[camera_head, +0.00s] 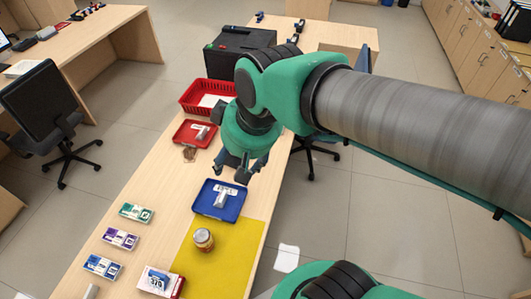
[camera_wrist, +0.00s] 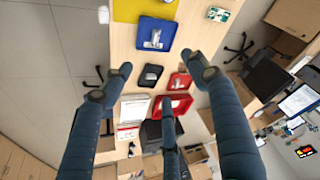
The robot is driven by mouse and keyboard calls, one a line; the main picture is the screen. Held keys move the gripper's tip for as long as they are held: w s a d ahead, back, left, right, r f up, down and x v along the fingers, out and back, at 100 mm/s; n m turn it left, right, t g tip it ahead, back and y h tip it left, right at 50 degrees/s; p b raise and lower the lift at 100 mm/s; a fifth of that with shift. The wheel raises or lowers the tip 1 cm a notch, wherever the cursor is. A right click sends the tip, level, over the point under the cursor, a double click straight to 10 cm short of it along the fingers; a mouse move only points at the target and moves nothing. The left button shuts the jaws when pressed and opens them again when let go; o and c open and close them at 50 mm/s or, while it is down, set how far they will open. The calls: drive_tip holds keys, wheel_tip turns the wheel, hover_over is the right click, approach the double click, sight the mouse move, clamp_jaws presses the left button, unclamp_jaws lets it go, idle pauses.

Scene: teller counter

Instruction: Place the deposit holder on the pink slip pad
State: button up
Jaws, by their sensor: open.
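My gripper (camera_head: 241,165) hangs open and empty above the counter, beyond the blue tray (camera_head: 237,211). In the wrist view its fingers (camera_wrist: 160,68) are spread wide, with nothing between them. A silver holder-like piece (camera_head: 222,198) lies in the blue tray. I cannot tell which piece is the deposit holder.
A yellow mat (camera_head: 225,253) bears a jar (camera_head: 203,238). Green (camera_head: 136,212) and blue (camera_head: 102,266) packs line the left side. A red basket (camera_head: 187,96) and black box (camera_head: 223,55) stand at the far end. Bare counter shows left of the blue tray.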

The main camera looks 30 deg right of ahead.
drive_tip(key=s+d+r+m+t+h, duration=0.1)
drive_tip(key=s+d+r, duration=0.1)
drive_tip(key=s+d, duration=0.3)
drive_tip(key=shift+s+r+m, duration=0.15)
drive_tip(key=shift+r+m, duration=0.25)
